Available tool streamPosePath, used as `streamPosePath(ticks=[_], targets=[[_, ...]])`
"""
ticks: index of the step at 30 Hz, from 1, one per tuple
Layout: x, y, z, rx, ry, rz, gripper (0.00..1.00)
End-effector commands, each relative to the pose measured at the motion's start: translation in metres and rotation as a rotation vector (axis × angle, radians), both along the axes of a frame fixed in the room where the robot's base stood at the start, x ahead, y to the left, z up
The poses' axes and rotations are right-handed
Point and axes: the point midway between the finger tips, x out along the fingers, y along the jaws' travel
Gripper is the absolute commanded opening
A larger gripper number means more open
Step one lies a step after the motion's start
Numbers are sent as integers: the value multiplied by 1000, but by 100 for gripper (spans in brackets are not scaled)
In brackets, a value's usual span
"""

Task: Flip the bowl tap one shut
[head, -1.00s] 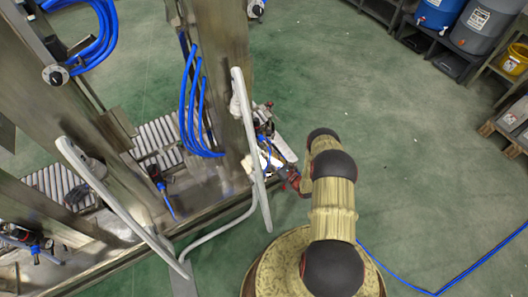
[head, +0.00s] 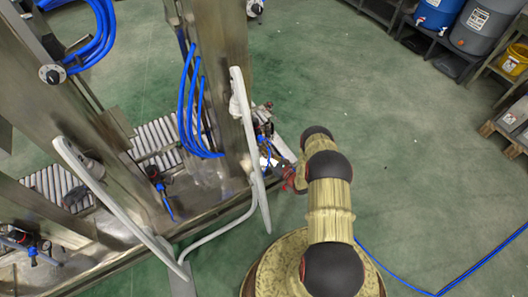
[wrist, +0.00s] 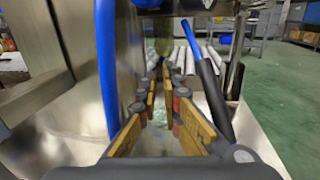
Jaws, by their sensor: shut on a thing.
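In the head view, a small tap with blue and red parts (head: 264,140) sits at the foot of the right steel post. My gripper (head: 285,174), small and reddish, is close against this tap, and the post and rail crowd the spot. In the wrist view, my gripper's two yellow-padded fingers (wrist: 160,88) reach forward with a narrow gap between them. They are shut on a part of the tap, but its held part is hard to make out. A blue and black handle (wrist: 212,92) slants past the right finger.
A steel post (head: 222,75) and a grey tubular rail (head: 253,150) stand close left of my gripper. A blue hose (wrist: 105,65) hangs left of the fingers. Rollers (head: 158,137) lie behind.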

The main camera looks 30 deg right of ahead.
Motion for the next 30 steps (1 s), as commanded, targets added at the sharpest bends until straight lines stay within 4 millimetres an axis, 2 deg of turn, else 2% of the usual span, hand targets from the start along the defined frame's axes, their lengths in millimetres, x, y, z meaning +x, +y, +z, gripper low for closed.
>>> streamPosePath(ticks=[14, 21, 30], targets=[[0, 2, 0, 1, 0, -9, 0], [0, 10, 0, 2, 0, -118, 0], [-1, 11, 0, -1, 0, -198, 0]])
